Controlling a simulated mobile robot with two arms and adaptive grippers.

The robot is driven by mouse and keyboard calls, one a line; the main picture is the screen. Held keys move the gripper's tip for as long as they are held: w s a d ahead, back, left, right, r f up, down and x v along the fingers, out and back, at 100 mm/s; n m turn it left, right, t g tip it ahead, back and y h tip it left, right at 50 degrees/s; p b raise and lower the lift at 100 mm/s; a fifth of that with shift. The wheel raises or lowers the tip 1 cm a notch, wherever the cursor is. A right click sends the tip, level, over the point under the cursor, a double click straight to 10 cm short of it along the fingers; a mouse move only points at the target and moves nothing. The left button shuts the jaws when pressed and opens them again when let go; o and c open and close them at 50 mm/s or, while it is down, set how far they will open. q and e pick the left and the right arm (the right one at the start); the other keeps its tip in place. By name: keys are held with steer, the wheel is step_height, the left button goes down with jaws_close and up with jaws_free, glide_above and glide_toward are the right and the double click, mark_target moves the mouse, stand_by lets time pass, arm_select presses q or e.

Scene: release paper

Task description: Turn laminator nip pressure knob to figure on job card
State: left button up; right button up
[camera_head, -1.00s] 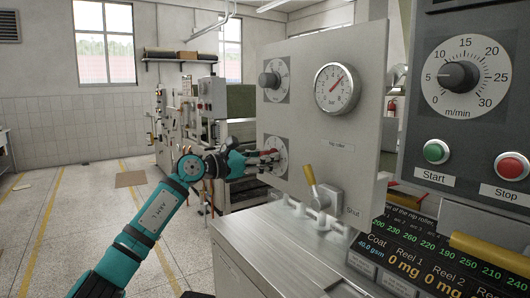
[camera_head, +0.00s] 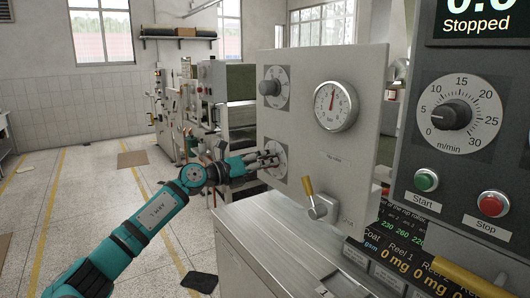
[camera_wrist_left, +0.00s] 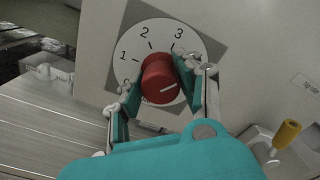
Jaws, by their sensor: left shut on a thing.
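In the left wrist view a red knob (camera_wrist_left: 157,76) sits on a round white dial (camera_wrist_left: 134,38) marked 1, 2, 3. My left gripper (camera_wrist_left: 163,84) is shut on the red knob, one finger on each side. In the head view this gripper (camera_head: 270,158) is at the lower dial (camera_head: 281,161) of the grey panel, and the knob is hidden there. A pressure gauge (camera_head: 335,107) above right has its needle pointing almost straight up. My right gripper is not in view.
A yellow-handled lever (camera_head: 308,187) stands right of the dial, near my left gripper. A black knob (camera_head: 270,87) is above. A speed dial (camera_head: 452,114), green Start button (camera_head: 426,180) and red Stop button (camera_head: 493,204) are further right. A display above reads Stopped.

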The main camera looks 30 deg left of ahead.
arm_select(q)
steer(key=n+p, duration=0.4)
steer(key=shift+r+p, duration=0.15)
steer(key=shift+p, duration=0.15)
steer(key=shift+f+n+p, duration=0.2)
steer(key=shift+n+p, duration=1.15)
steer(key=shift+n, duration=0.35)
steer(key=o, duration=1.2)
steer(key=shift+c, duration=0.2)
steer(key=v, duration=1.2)
